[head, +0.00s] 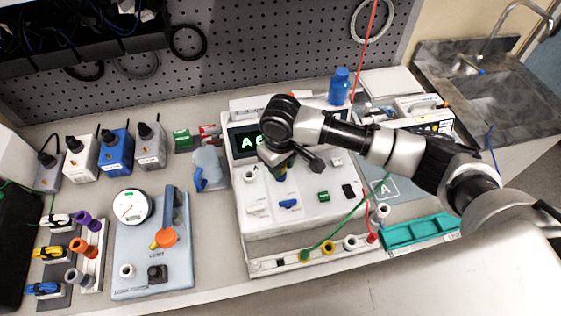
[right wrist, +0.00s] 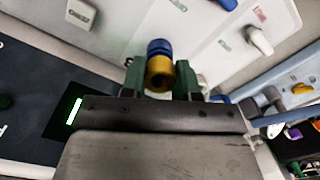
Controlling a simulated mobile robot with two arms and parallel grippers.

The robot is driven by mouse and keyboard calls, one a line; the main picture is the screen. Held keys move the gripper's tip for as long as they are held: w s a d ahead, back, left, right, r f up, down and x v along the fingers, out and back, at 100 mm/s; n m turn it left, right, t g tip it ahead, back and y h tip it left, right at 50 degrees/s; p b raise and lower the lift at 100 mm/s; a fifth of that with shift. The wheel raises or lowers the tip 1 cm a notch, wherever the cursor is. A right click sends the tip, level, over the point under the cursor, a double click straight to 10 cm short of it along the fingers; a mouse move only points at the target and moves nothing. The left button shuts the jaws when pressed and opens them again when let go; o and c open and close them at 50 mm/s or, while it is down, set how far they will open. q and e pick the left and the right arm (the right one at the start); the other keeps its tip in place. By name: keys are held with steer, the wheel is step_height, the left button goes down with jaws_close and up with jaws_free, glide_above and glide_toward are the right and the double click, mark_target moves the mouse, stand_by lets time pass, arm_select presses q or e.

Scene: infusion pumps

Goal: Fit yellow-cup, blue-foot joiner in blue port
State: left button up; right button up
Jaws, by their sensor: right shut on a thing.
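My right gripper (head: 284,166) is over the white pump's sloping front panel, below its lit display. It is shut on the joiner, which also shows in the right wrist view (right wrist: 159,72) between the green-padded fingers (right wrist: 160,80). The joiner's yellow cup faces the wrist camera and its blue foot points away. In the head view the joiner shows only as a small patch (head: 280,174) under the fingers. A blue fitting (head: 289,203) sits on the panel just below the gripper; I cannot tell whether it is the blue port. My left gripper is out of view.
A rail with several coloured ports (head: 328,247) runs along the pump's front. A green line (head: 345,218) crosses the panel's right side. A teal tray (head: 420,231) lies at right. A light-blue board with a gauge (head: 132,206) stands left.

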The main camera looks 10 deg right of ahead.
steer(key=o, duration=1.4)
steer(key=shift+o, duration=0.2)
step_height(320, 180, up, 7)
steer(key=p, duration=0.8)
steer(key=shift+r+p, duration=0.1)
steer(key=shift+p, duration=0.25)
